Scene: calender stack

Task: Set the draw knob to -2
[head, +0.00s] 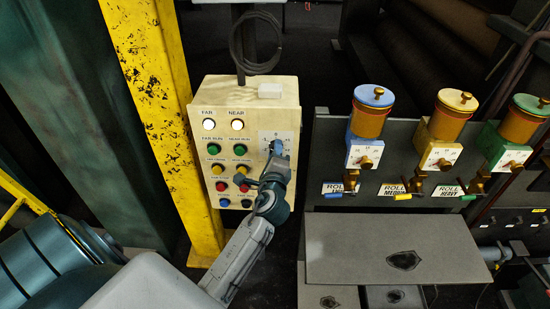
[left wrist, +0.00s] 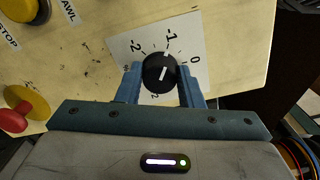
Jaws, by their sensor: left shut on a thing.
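The draw knob (left wrist: 160,72) is a round black knob with a white line, on a white dial plate (left wrist: 118,52) in the left wrist view. The plate has marks that include -2, -1 and 0. The white line runs nearly upright in that view, roughly toward the -1 mark; its exact setting is hard to tell. My left gripper (left wrist: 160,88) has its blue fingers on both sides of the knob and is shut on it. In the head view my left gripper (head: 277,150) covers the knob, with the dial plate (head: 266,137) partly showing. My right gripper is out of view.
The cream control panel (head: 222,91) carries several coloured buttons left of the dial, close to my left gripper. A yellow post (head: 146,75) stands left of it. Several coloured oilers (head: 369,115) and a grey plate (head: 385,245) are at the right.

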